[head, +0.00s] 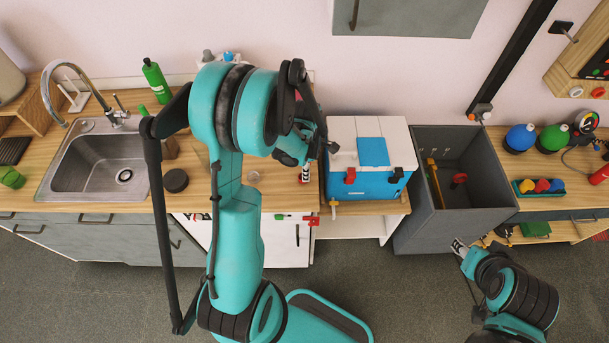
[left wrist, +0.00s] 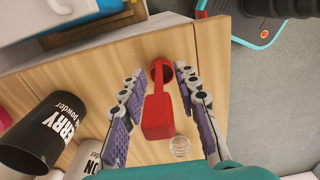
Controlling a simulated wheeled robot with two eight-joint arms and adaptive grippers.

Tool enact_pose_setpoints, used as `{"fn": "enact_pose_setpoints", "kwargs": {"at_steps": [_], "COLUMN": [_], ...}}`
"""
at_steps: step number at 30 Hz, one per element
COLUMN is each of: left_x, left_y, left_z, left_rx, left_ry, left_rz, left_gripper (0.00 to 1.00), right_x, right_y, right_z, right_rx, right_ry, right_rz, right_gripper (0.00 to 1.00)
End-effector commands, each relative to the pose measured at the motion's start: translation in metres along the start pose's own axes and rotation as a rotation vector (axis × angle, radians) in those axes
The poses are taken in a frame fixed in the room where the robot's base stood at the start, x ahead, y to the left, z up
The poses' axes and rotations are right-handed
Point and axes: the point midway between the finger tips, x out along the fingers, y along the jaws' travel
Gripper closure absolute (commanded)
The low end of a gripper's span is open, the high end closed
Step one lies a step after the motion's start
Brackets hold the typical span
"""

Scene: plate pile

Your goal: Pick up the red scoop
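The red scoop (left wrist: 157,117) lies on the wooden counter in the left wrist view, its boxy cup toward the bottom and its narrow handle pointing up to a rounded end. My left gripper (left wrist: 157,76) is open, with one finger on each side of the scoop and visible gaps between the pads and the scoop.
A black cup (left wrist: 33,135) and a white container (left wrist: 85,160) lie left of the scoop. A small clear ribbed object (left wrist: 180,146) is close beside its cup. The blue and white cooler (head: 345,130) and open grey bin (head: 470,226) stand to the right. The counter edge is near.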

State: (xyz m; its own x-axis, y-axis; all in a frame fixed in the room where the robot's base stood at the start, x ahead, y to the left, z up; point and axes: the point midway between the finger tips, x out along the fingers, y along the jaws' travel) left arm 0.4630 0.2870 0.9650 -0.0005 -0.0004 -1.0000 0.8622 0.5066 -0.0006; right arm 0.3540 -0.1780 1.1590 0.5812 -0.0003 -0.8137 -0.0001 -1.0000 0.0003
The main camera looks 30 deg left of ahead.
Motion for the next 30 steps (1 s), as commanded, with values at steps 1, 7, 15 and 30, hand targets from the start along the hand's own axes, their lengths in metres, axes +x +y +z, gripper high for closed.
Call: {"fn": "enact_pose_setpoints", "kwargs": {"at_steps": [1,7,15,30], "left_x": [0.001,0.0,0.0,-0.025], "left_y": [0.0,0.0,0.0,0.0], "left_z": [0.0,0.0,0.0,0.0], "left_rx": [0.0,0.0,0.0,0.0], "left_ry": [0.0,0.0,0.0,0.0], "left_rz": [0.0,0.0,0.0,0.0], "left_gripper": [0.69,0.82,1.0,1.0], "right_x": [0.0,0.0,0.0,-0.005], "right_y": [0.0,0.0,0.0,0.0], "right_z": [0.0,0.0,0.0,-0.004], "right_rx": [0.0,0.0,0.0,0.0], "right_ry": [0.0,0.0,0.0,0.0], "right_rz": [0.0,0.0,0.0,0.0], "right_gripper": [0.6,0.6,0.6,0.6]}}
